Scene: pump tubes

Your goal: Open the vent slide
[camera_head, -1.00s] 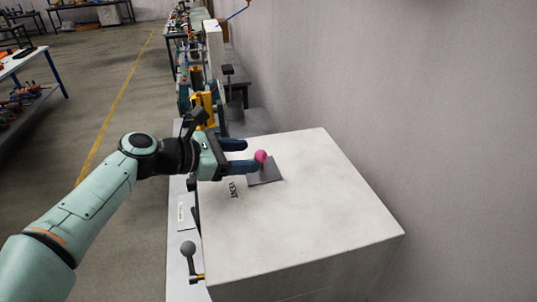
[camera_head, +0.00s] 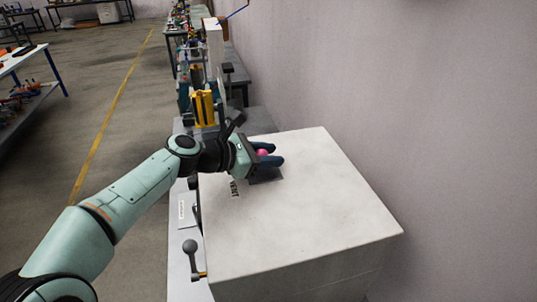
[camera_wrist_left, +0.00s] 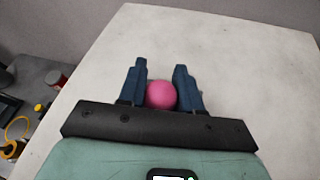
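The vent slide's round pink knob (camera_head: 262,152) stands above a dark grey plate (camera_head: 266,177) on the top of a pale box, beside the printed word VENT (camera_head: 235,189). My left gripper (camera_head: 273,155) reaches in from the left with its two dark blue fingers on either side of the knob. In the left wrist view the knob (camera_wrist_left: 161,95) fills the gap between the fingers (camera_wrist_left: 160,75), which look shut on it. The fingers hide part of the plate and the knob's stem. My right gripper is not in view.
The white box top (camera_head: 310,210) is bare around the plate, with a wall (camera_head: 430,130) to the right. A grey ball-ended lever (camera_head: 190,247) stands at the box's left side. Yellow and dark equipment (camera_head: 204,107) stands behind my left wrist.

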